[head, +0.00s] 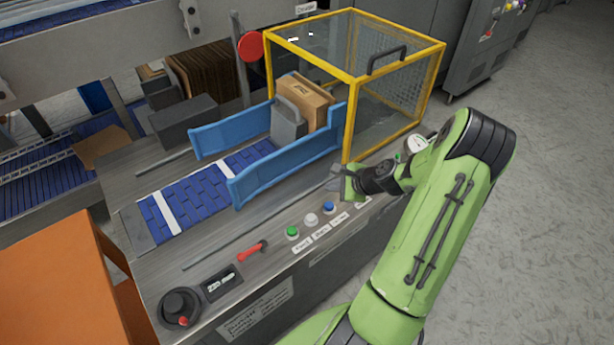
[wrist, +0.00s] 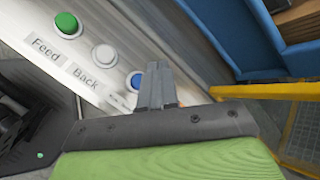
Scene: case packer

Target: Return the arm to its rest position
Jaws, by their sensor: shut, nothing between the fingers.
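My green arm reaches in from the lower right in the head view, bent at the elbow. My gripper (head: 334,184) is above the front edge of the machine's deck, near the row of buttons and the yellow guard's near corner. In the wrist view my gripper (wrist: 155,82) is shut and empty, its grey fingers together beside the blue button (wrist: 136,81). I cannot tell whether the fingertips touch the panel.
The panel has green (head: 292,232), white (head: 310,220) and blue (head: 328,208) buttons and a red handle (head: 253,246). Blue guide rails (head: 285,172) flank a brown carton (head: 306,98). A yellow-framed guard (head: 394,62) stands close behind my gripper. Floor at right (head: 560,220) is clear.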

